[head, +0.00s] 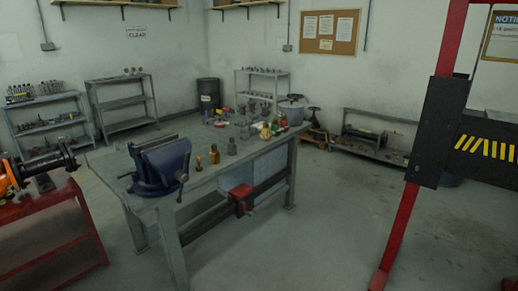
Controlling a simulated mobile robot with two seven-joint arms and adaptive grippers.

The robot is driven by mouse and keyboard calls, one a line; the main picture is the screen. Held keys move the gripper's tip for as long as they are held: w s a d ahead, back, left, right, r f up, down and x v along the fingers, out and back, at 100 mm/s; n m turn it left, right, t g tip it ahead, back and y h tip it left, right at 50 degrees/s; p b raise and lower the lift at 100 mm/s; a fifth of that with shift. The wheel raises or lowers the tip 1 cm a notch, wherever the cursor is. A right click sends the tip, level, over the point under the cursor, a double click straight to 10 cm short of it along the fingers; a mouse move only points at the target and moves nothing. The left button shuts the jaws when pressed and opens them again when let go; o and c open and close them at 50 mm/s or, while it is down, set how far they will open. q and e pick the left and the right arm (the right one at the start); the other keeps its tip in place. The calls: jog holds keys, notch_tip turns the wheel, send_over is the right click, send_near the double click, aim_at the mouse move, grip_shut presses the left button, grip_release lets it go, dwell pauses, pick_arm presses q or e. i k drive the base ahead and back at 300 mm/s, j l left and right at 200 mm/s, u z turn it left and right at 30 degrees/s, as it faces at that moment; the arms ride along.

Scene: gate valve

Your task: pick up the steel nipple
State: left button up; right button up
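I cannot make out the steel nipple for certain. Several small metal and coloured parts (265,128) stand on the far half of the grey workbench (113,165), too small to tell apart. Nearer on the bench, two dark bottle-like items (232,147) and a small brass-coloured piece (198,161) stand beside a blue bench vise (162,168). Neither of my grippers shows in this view.
A red cabinet (45,235) with an orange machine (12,172) stands at the left. A red-and-black post frame (425,130) rises at the right. Shelves (122,103) and a dark drum (208,93) line the walls. Open floor (320,225) lies right of the bench.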

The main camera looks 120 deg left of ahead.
aim_at(232, 147)
jog(key=u, duration=4.15)
jog(key=i+l+u, duration=0.1)
jog(key=u, duration=0.7)
jog(key=i+l+u, duration=0.2)
jog(key=l+u, duration=0.25)
jog(key=i+l+u, duration=0.2)
jog(key=l, duration=0.25)
jog(key=i+l+u, duration=0.15)
jog(key=l, duration=0.3)
jog(key=l+u, duration=0.2)
jog(key=l, duration=0.3)
jog(key=i+l+u, duration=0.1)
jog(key=l, duration=0.9)
jog(key=i+l, duration=0.1)
jog(key=l, duration=0.85)
jog(key=u, duration=0.05)
